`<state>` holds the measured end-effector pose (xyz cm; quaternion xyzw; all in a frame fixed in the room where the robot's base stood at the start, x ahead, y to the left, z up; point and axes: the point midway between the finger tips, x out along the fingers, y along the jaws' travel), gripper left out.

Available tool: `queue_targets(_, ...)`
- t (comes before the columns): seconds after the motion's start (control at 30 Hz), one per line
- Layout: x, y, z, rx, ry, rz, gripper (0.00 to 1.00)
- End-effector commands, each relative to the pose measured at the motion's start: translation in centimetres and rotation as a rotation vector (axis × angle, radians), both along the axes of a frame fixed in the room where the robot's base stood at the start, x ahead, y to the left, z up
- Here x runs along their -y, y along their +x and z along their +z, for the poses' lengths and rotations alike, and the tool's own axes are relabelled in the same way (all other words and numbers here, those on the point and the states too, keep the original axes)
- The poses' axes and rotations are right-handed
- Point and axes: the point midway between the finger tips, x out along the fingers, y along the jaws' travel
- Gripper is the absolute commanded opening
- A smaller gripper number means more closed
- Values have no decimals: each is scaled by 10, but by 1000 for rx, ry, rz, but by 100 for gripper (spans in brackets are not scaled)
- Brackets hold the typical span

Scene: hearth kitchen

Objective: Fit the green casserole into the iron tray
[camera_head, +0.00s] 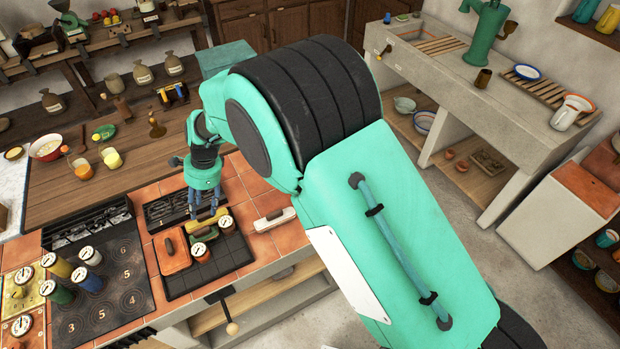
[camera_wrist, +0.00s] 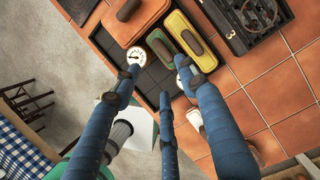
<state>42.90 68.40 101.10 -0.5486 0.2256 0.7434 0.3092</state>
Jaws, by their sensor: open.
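The iron tray (camera_head: 215,270) is black with a grid of compartments and sits on the tiled counter. The green casserole (camera_head: 205,236) lies at its far part, between a terracotta casserole (camera_head: 174,250) and a yellow one (camera_head: 211,221). In the wrist view the green casserole (camera_wrist: 161,47) is long with a dark handle on top, beside empty cells of the tray (camera_wrist: 150,77). I cannot tell whether it is fully seated. My gripper (camera_head: 204,213) is above this group, pointing down, its three blue fingers (camera_wrist: 161,75) spread and empty. The fingers hide part of the casseroles.
White-dialled pieces (camera_head: 200,250) stand by the casseroles, one close to a finger. A cream lidded piece (camera_head: 274,218) lies on the tiles to the right. Several dialled jars (camera_head: 88,278) crowd the hob at left. The tray's near cells are free.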

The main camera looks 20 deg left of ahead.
Motion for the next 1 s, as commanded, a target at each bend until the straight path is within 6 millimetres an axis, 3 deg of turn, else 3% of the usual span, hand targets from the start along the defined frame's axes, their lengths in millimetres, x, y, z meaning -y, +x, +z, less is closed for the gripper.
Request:
queue_targets(0.37, 4, 4, 6, 6, 5, 4, 42)
queue_targets(0.57, 32, 27, 40, 43, 27, 30, 42)
queue_targets(0.77, 92, 63, 99, 118, 59, 89, 42)
queue_targets(1.0, 189, 95, 174, 233, 84, 178, 42)
